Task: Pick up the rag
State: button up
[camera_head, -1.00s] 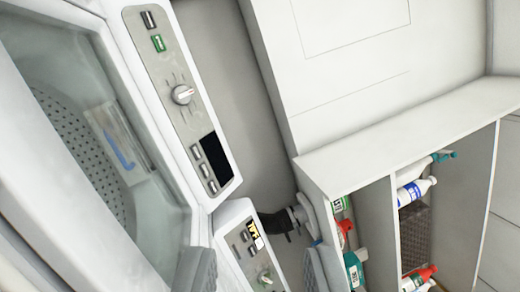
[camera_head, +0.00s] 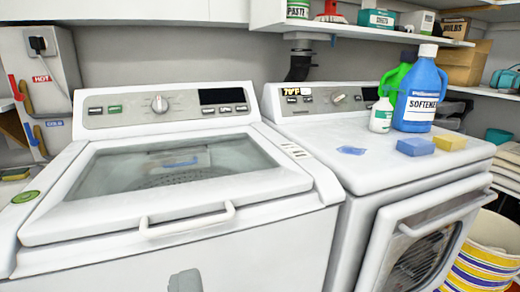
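No thing in view is clearly a rag. A flat, irregular blue patch (camera_head: 351,150) lies on the white top of the right-hand machine; whether it is a rag or a spill I cannot tell. One grey fingertip of my gripper (camera_head: 260,281) shows at the bottom edge, left of centre, in front of the washer. The other finger is hard to make out against the grey machine side. The fingertip's place well off centre fits an open gripper, with nothing seen held. The gripper is low and away from the patch.
The washer (camera_head: 150,245) has a closed glass lid. On the right-hand machine stand a blue softener bottle (camera_head: 417,100), a green jug (camera_head: 394,78), a small white bottle (camera_head: 381,115), a blue sponge (camera_head: 415,146) and a yellow sponge (camera_head: 450,142). A striped basket (camera_head: 480,265) stands at right.

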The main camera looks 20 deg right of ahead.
aim_at(417, 147)
jog(key=z, duration=1.35)
